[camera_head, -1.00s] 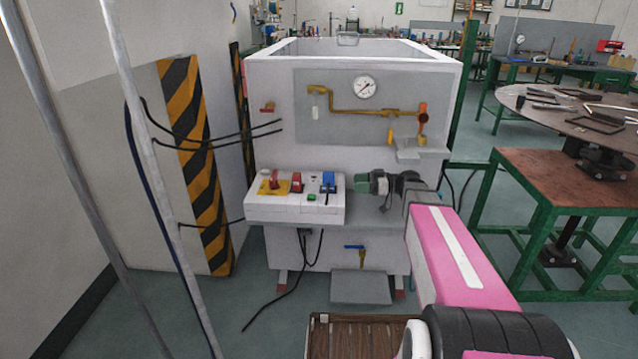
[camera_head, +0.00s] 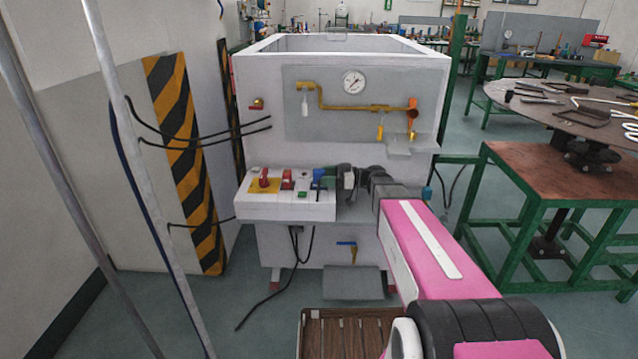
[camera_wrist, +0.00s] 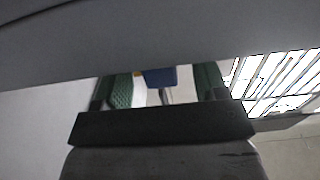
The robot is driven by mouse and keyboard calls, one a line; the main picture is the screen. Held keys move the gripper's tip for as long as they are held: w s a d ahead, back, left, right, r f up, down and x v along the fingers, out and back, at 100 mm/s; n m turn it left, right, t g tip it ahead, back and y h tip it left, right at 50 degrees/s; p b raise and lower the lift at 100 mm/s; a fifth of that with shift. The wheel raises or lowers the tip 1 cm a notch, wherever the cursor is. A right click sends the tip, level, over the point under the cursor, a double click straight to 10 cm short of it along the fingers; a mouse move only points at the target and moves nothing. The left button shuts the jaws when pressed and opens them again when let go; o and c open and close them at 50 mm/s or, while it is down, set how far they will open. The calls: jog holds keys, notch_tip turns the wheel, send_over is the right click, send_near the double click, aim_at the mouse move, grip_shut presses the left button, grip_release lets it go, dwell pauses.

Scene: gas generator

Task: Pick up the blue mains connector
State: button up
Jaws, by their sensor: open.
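The blue mains connector (camera_head: 318,174) stands at the right end of the white control box in the head view, partly hidden by my gripper. My gripper (camera_head: 334,179) is just to its right, close to it. In the wrist view my gripper (camera_wrist: 163,92) shows two green-padded fingers spread apart. The blue connector (camera_wrist: 160,76) shows in the gap between them; its upper part is cut off by a grey surface. I cannot tell whether the fingers touch it.
A metal pole (camera_head: 135,165) stands at the left.

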jog(key=shift+w+a, duration=0.1)
jog(key=shift+a, duration=1.3)
jog(key=c, duration=1.1)
